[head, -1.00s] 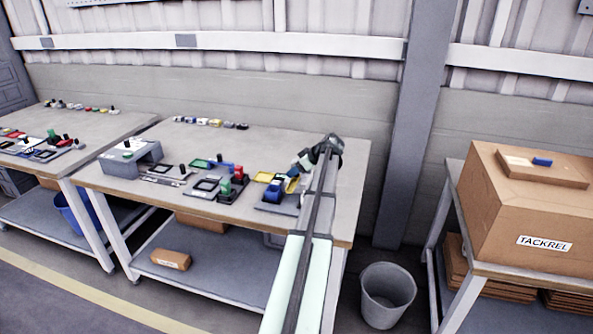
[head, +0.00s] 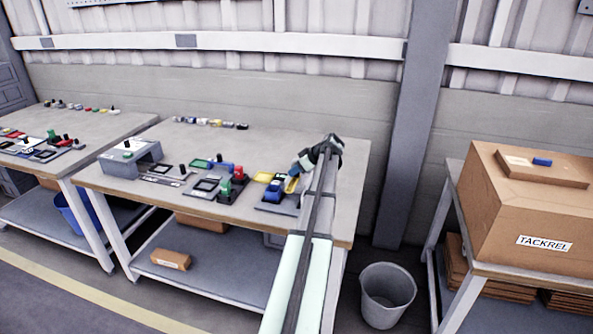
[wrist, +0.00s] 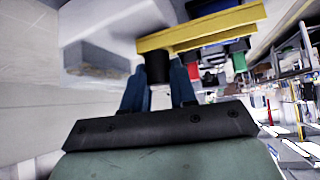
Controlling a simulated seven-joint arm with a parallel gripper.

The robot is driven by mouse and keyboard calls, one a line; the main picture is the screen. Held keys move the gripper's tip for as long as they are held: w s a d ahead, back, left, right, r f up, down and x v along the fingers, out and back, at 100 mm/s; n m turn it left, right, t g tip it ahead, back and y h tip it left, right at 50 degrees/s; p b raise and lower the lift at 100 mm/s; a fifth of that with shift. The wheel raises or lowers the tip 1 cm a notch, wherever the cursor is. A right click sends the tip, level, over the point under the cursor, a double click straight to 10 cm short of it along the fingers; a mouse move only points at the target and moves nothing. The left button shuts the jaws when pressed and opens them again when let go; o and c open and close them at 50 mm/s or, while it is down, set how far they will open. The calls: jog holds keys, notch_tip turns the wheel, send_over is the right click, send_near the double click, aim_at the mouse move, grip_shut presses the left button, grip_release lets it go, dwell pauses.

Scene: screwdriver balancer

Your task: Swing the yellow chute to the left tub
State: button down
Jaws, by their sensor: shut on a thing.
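The yellow chute (head: 292,185) is at the right end of the middle bench, partly hidden by my arm. It crosses the wrist view as a long yellow bar (wrist: 205,27). My gripper (head: 302,168) is at the chute's far right side. In the wrist view its two blue fingers (wrist: 158,82) are shut on a black knob (wrist: 158,66) just below the yellow bar. A blue tub-like part (head: 273,191) and a yellow one (head: 264,177) stand left of the chute. I cannot tell whether the chute's end is over either one.
A red and green fixture (head: 238,178) stands to the left on the bench (head: 130,205), with a grey bridge-shaped box (head: 130,160) farther left. Small parts line the back edge. A grey bin (head: 387,295) and a carton (head: 525,205) are to the right.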

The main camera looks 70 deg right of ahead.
jog(key=shift+a, duration=0.1)
jog(key=m+h, duration=0.2)
jog(key=shift+w+a+m+g, duration=0.1)
jog(key=shift+a+m+g, duration=0.05)
jog(key=shift+m+g, duration=0.25)
jog(key=m+g+h, duration=0.1)
jog(key=m, duration=0.1)
jog(key=shift+m+h, duration=0.3)
jog(key=shift+h, duration=0.1)
jog(key=shift+d+m+g+h, duration=0.1)
jog(key=shift+m+g+h, duration=0.45)
jog(key=shift+m+g, duration=0.55)
jog(key=shift+d+m+g+h, duration=0.1)
jog(key=shift+m+g+h, duration=0.55)
jog(key=shift+m, duration=0.85)
jog(key=c, duration=0.9)
grip_release()
